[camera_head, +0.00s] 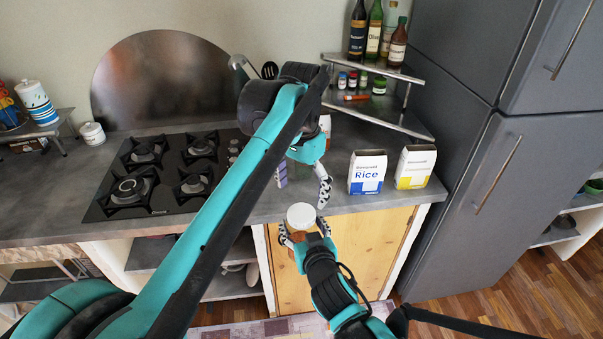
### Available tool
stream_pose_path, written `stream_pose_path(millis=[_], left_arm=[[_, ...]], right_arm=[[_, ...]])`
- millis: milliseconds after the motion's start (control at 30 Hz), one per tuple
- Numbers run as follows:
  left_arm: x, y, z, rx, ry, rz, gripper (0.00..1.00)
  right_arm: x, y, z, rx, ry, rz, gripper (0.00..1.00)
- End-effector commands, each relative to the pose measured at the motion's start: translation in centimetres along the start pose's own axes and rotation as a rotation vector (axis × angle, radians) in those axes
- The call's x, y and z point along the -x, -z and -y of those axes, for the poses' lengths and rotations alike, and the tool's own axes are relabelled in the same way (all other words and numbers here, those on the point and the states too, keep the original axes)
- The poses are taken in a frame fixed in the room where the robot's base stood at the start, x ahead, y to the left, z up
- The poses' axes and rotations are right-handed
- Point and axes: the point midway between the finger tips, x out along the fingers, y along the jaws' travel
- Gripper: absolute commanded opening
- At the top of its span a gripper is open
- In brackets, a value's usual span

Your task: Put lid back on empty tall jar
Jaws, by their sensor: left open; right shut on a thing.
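A round white lid-like top (300,215) sits between the fingers of my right gripper (303,236), in front of the counter edge. My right gripper is shut on this thing. Whether a jar body is under the white top is hard to tell, as the fingers cover it. My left gripper (322,188) is open, just above and to the right of the white top, and apart from it. A blue-and-white striped canister (37,102) stands at the far left, and a small white lidded pot (92,133) is near it. I cannot identify an empty tall jar for certain.
A black gas hob (165,188) fills the counter's middle left. A rice box (367,172) and a yellow-and-white box (414,167) stand at the right. A corner shelf (385,72) holds bottles and small jars. A grey fridge (450,110) bounds the right side.

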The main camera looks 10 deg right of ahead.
Motion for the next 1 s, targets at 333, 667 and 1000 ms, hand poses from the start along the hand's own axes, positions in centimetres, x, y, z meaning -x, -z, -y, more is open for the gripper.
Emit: stream_pose_path(millis=[333,667,1000], left_arm=[[5.2,0.1,0.1,0.000,0.000,0.000,0.83],[5.6,0.0,0.0,0.000,0.000,0.000,0.83],[5.6,-0.1,0.1,0.004,0.001,-0.003,0.83]], right_arm=[[0.0,0.1,0.0,0.000,0.001,-0.001,0.00],[0.0,0.1,0.0,0.000,0.001,-0.001,0.00],[0.0,0.1,0.0,0.000,0.001,-0.001,0.00]])
